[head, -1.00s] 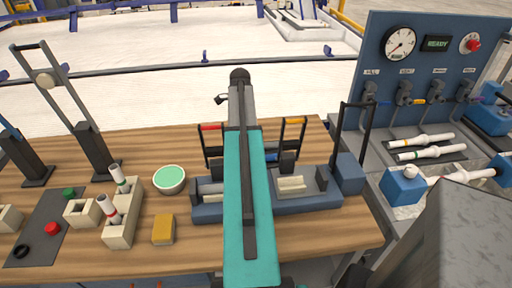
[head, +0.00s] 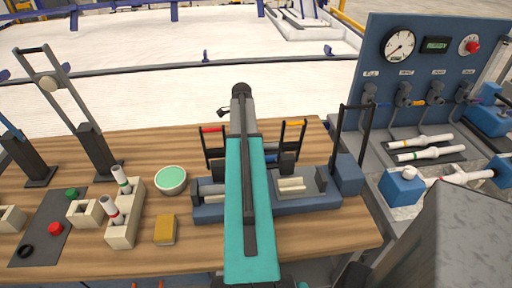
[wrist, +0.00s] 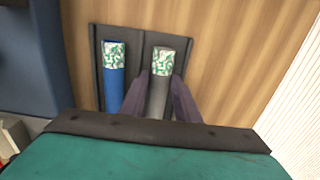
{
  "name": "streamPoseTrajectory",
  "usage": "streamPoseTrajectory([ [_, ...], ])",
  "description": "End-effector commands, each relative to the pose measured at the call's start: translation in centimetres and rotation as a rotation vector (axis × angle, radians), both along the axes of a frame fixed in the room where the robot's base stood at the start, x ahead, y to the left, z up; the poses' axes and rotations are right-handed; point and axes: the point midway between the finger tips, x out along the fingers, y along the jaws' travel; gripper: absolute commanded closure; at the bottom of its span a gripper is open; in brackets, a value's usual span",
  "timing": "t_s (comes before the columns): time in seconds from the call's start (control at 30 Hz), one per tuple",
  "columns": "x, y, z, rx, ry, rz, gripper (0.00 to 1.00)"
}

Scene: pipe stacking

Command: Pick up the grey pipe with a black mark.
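In the wrist view a grey pipe (wrist: 157,102) lies in a dark tray (wrist: 131,40), with a green-and-white patterned band at its far end. No black mark shows on its visible part. My gripper (wrist: 161,76) has one dark finger on each side of this pipe, very close to its sides. I cannot tell whether the fingers press on it. A blue pipe (wrist: 114,88) with a similar band lies to the left in the same tray, apart from the fingers. The near ends are hidden by my wrist. In the head view my arm hides my gripper and both pipes.
On the wooden bench (head: 290,237) stand a green bowl (head: 171,180), a yellow block (head: 165,229), a beige holder (head: 122,230) with upright pipes, and a blue fixture (head: 315,202). White banded pipes (head: 425,154) lie at right below a gauge panel (head: 422,62).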

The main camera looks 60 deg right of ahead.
Motion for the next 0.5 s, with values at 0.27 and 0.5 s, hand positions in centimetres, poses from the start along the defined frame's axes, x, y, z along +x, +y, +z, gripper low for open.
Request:
streamPoseTrajectory([
  [0.27,-0.03,-0.03,-0.52,-0.001,-0.001,0.0,0.71],
  [0.5,-0.04,-0.04,-0.5,-0.001,-0.001,-0.001,0.71],
])
